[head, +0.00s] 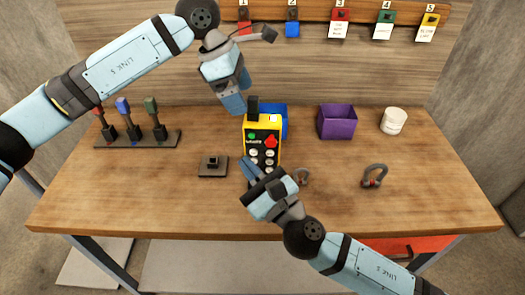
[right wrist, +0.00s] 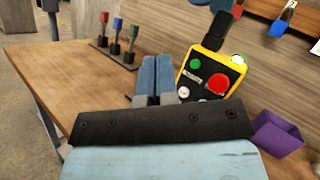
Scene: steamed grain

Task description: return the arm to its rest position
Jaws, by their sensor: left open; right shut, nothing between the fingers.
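My left gripper (head: 234,103) comes in from the upper left in the head view. It is open and hangs fingers down beside the top left of a yellow button box (head: 261,153); whether it touches the box is unclear. My right gripper (head: 249,167) is at the front middle of the table, shut and empty. Its fingers point up and left, just in front of the box's lower left. In the right wrist view, the right gripper's fingers (right wrist: 156,74) lie together, with the yellow button box (right wrist: 216,78) to their right.
A blue bin (head: 281,113) stands partly behind the box. A purple bin (head: 337,121), white round container (head: 393,121) and shackle (head: 374,176) are to the right. A rack (head: 138,140) with red, blue and green handled tools is left. A small dark block (head: 213,167) lies nearby.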

